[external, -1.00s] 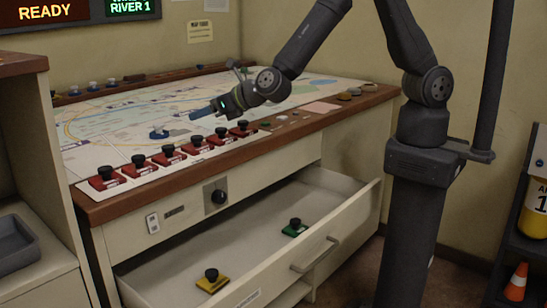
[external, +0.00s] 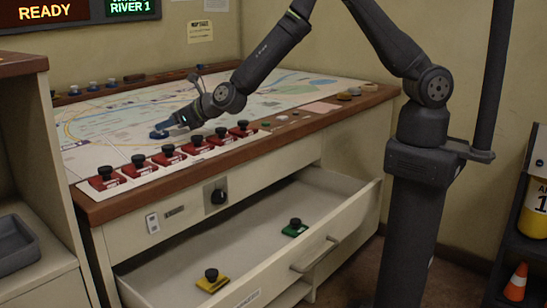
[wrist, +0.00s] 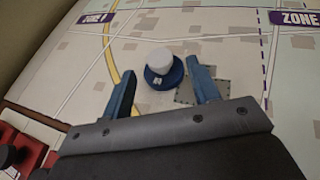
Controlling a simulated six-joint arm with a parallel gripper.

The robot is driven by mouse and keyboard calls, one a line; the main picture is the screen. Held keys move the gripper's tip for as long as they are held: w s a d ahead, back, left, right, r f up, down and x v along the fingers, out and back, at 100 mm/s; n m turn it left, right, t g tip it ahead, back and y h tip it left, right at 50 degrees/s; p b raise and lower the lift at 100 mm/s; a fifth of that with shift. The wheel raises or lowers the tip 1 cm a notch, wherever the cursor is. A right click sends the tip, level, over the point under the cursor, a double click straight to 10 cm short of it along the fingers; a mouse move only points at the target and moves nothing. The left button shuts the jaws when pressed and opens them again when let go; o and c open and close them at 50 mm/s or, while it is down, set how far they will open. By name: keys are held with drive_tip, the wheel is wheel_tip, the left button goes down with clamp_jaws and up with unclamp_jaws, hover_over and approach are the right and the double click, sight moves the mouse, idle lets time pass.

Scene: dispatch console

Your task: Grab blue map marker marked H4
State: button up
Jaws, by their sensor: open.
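The blue map marker (wrist: 163,73) stands on the map table (wrist: 85,95) in the wrist view, with a round blue base and a pale grey-white knob on top. A small white mark shows on its base, too small to read. My gripper (wrist: 162,88) is open, with one blue finger to the left of the marker and one to the right, the right one closer. The fingers do not visibly grip it. In the external view the marker (external: 158,134) shows at the tip of my gripper (external: 172,125), partly hidden by it.
The open drawer (external: 250,245) holds a yellow marker (external: 212,280) and a green marker (external: 295,228).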

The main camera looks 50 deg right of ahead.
drive_tip(key=x, duration=0.5)
drive_tip(key=shift+c, duration=0.2)
drive_tip(key=shift+r, duration=0.1)
drive_tip(key=c, duration=1)
